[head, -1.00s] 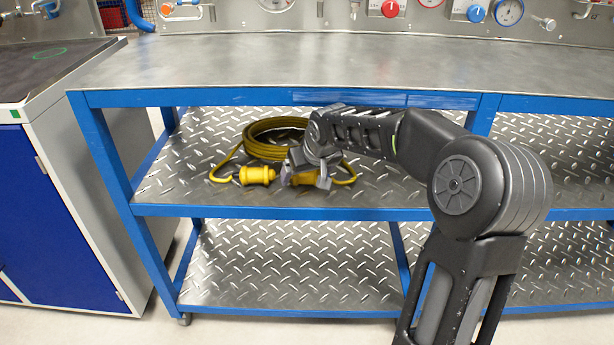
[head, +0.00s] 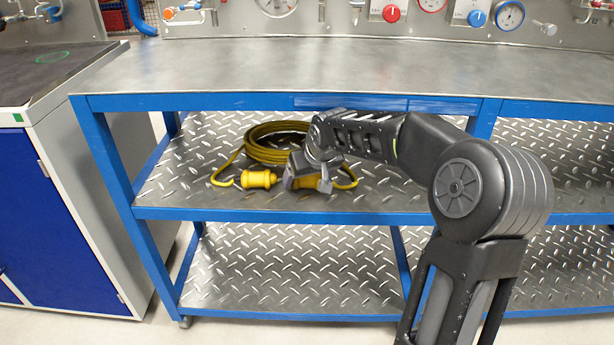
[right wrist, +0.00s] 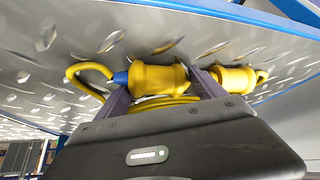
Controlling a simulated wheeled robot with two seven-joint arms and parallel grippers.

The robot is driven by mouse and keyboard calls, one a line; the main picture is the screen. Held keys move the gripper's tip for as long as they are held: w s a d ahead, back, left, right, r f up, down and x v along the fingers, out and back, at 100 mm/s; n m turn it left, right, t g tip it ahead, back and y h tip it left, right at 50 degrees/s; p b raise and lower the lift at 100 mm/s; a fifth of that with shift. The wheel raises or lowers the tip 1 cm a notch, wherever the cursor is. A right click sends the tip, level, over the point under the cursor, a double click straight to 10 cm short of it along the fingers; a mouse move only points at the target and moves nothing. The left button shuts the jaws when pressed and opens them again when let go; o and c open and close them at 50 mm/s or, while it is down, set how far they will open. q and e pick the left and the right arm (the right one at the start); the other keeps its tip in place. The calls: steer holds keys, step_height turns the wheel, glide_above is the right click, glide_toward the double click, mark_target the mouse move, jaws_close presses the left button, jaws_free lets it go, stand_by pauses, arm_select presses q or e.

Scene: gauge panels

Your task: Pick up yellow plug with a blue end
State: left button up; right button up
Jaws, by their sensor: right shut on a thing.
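The yellow plug with a blue end (right wrist: 158,78) sits between the two fingers of my right gripper (head: 308,182). Its blue end (right wrist: 121,78) shows by the left finger in the right wrist view, where the yellow cable joins it. My right gripper is shut on this plug, low over the middle shelf; in the head view the fingers hide much of it. I cannot tell whether the plug still touches the shelf. A second yellow plug (head: 258,178) lies on the shelf to the left of the gripper. My left gripper is not in view.
The coiled yellow cable (head: 270,153) lies on the middle diamond-plate shelf (head: 200,140) behind the plugs. The blue-framed workbench top (head: 300,62) is above, and a blue front rail (head: 230,214) edges the shelf. A blue cabinet (head: 45,200) stands at left.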

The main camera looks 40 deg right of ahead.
steer(key=s+a+p, duration=0.1)
steer(key=s+a, duration=0.1)
steer(key=s, duration=0.6)
steer(key=s+a, duration=0.2)
steer(key=s, duration=0.7)
steer(key=shift+s+a+p, duration=0.2)
steer(key=shift+a+p, duration=0.1)
steer(key=shift+p, duration=0.1)
steer(key=w+a+r+n+y+p, duration=0.1)
steer(key=w+a+r+p, duration=0.6)
steer(key=a+r+p, duration=0.2)
steer(key=w+a+r+n+p, duration=0.2)
steer(key=w+a+r+p, duration=0.4)
steer(key=a+r+p, duration=0.3)
step_height(320, 180, up, 4)
steer(key=p, duration=0.5)
steer(key=shift+w+a+f+y, duration=0.15)
steer(key=shift+w+a+y, duration=0.15)
steer(key=shift+w+y, duration=0.1)
